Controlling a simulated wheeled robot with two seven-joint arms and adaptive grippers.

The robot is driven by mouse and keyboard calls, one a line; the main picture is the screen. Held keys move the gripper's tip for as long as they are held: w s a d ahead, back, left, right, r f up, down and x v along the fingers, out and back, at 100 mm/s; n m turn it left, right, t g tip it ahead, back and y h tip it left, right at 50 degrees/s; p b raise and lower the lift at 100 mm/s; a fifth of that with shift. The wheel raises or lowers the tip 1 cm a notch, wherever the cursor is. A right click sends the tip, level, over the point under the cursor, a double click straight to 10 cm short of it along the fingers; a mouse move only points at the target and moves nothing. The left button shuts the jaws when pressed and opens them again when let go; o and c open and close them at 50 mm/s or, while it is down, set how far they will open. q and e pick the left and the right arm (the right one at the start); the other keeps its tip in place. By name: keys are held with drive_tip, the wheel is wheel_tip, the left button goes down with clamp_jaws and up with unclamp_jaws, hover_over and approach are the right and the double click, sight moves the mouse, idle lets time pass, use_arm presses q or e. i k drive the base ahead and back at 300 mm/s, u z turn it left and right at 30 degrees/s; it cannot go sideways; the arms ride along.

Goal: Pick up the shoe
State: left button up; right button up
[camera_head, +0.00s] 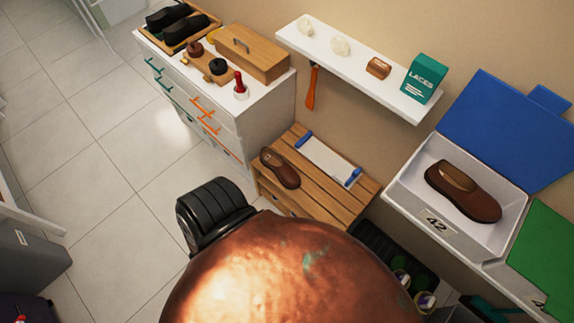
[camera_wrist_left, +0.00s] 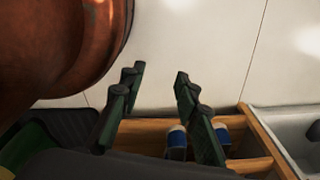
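One brown shoe (camera_head: 280,168) lies on the left end of a slatted wooden bench (camera_head: 345,205) in the head view. A similar brown shoe (camera_head: 462,192) lies in an open white box (camera_head: 432,222) marked 42, at the right. My left gripper (camera_wrist_left: 160,75) shows only in the left wrist view. Its dark green fingers are apart, with pale floor between the tips and nothing held. No shoe shows in that view, and the gripper's distance to either shoe cannot be told. My right gripper is in neither view.
A shelf (camera_head: 350,68) holds a LACES box (camera_head: 424,78). A white drawer cabinet (camera_head: 215,115) stands left. A white board with blue ends (camera_head: 328,160) lies beside the bench shoe. Wood-edged compartments (camera_wrist_left: 258,138) hold blue-and-white cylinders (camera_wrist_left: 177,142).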

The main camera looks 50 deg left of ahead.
sight(287, 176)
drive_tip(key=u, duration=1.9)
